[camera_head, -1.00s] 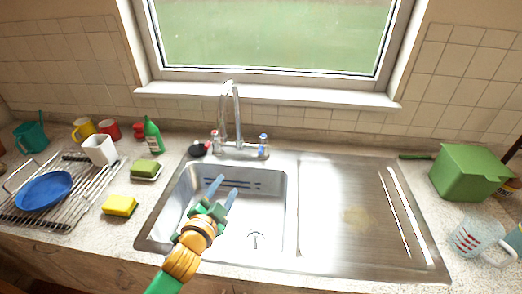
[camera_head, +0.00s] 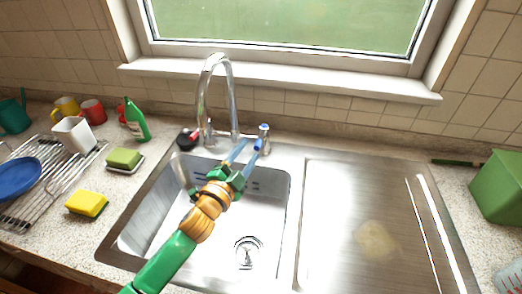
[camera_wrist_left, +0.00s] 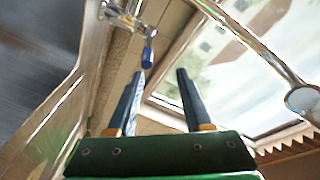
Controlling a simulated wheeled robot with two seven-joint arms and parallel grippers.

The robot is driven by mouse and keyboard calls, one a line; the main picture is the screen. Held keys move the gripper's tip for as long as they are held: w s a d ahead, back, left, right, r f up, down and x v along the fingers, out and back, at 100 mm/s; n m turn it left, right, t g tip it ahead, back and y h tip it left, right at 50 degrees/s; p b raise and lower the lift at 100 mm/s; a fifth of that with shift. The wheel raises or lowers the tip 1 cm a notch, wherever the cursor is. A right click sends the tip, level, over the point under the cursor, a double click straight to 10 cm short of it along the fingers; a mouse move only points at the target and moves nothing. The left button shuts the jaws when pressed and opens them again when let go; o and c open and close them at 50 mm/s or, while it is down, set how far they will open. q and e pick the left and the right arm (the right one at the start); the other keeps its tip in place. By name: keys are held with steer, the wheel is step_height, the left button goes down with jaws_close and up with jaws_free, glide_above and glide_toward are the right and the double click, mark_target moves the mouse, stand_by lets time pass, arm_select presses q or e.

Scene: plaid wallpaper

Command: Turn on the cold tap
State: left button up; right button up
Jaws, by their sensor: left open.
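The cold tap (camera_head: 264,131) has a blue-marked top and stands at the right of the chrome spout (camera_head: 233,100) behind the sink. My left gripper (camera_head: 247,148) is open and empty, reaching over the sink's back edge with its fingertips near the cold tap; the exact gap is hard to tell. In the left wrist view the tap's blue handle (camera_wrist_left: 148,53) shows just beyond the two spread fingertips (camera_wrist_left: 158,75), nearer the left one. The spout (camera_wrist_left: 255,45) crosses the right side there. My right gripper is not in view.
A black-and-red item (camera_head: 187,138), green bottle (camera_head: 137,122), sponges (camera_head: 87,203) and dish rack (camera_head: 60,190) stand left. A green box (camera_head: 500,190) is at right.

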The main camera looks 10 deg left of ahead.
mark_target(259, 141)
arm_select(q)
steer(key=w, duration=0.2)
steer(key=w+d+f, duration=0.1)
steer(key=w, duration=0.1)
steer(key=w+f, duration=0.1)
steer(key=w, duration=0.2)
steer(key=shift+w+d+f+b, duration=0.15)
steer(key=shift+d+b, duration=0.1)
steer(key=shift+b, duration=0.15)
steer(key=shift+c, duration=0.3)
jaws_close()
stand_by(0.9)
